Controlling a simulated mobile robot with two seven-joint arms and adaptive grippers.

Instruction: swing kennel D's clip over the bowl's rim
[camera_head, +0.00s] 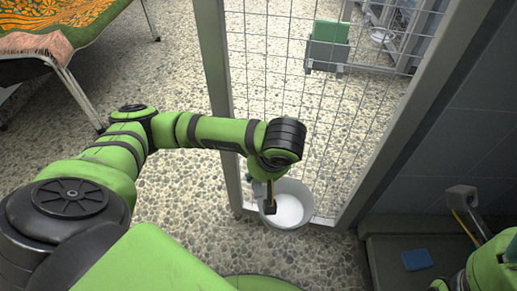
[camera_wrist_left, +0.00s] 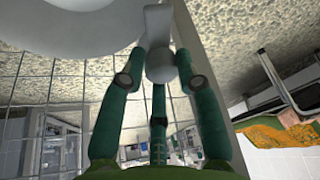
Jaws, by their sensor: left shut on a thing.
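A white bowl (camera_head: 291,213) sits low at the kennel gate's foot, close to the gate post. In the left wrist view the bowl (camera_wrist_left: 50,28) fills the upper left. My left gripper (camera_head: 270,207) points down at the bowl's near left side. It is shut on a pale clip (camera_wrist_left: 160,66), whose rounded end lies between the green fingers and whose arm runs up beside the bowl. Whether the clip touches or crosses the rim I cannot tell. The kennel's letter is not visible.
The wire mesh gate (camera_head: 285,110) stands just behind my left wrist, with its post (camera_head: 215,65) alongside. A blue sponge-like block (camera_head: 416,260) lies on a dark surface at right. A raised bed (camera_head: 60,40) stands at upper left. Pebbled floor is clear at left.

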